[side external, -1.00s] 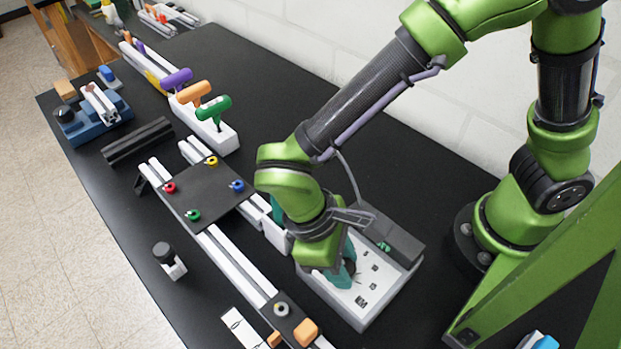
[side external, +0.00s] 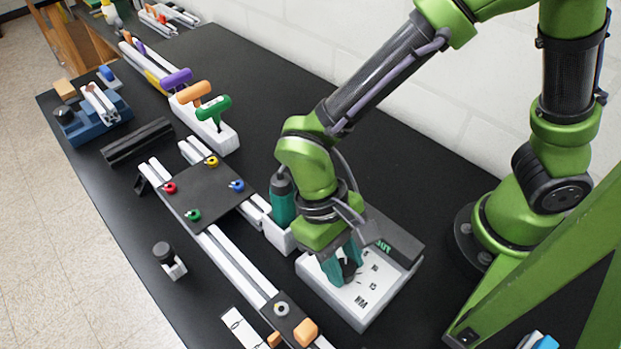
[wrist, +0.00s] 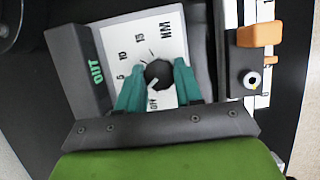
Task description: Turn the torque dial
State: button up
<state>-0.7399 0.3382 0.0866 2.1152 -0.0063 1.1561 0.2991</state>
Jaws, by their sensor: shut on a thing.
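The torque dial (wrist: 158,73) is a round black knob on a white-faced box (side external: 342,301) marked OFF, 5, 10, 15 and NM. A light mark on the knob appears to point toward the lower left in the wrist view, on the OFF side. My gripper (wrist: 156,77) points down at the box, with its teal fingers on either side of the knob and shut on it. In the side view my gripper (side external: 345,264) partly covers the dial and some of the markings.
A dark raised panel (wrist: 87,72) marked OUT borders the box face. A green-and-black driver (side external: 283,202) stands in a white holder beside the box. White rails with a dark plate (side external: 198,190) and colored rings lie left. Orange block (side external: 306,332) is near the front.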

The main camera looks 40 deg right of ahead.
jog(key=shift+m, duration=0.4)
jog(key=o, duration=1)
jog(key=shift+o, duration=0.2)
jog(key=v, duration=1.7)
jog(key=shift+d, duration=0.25)
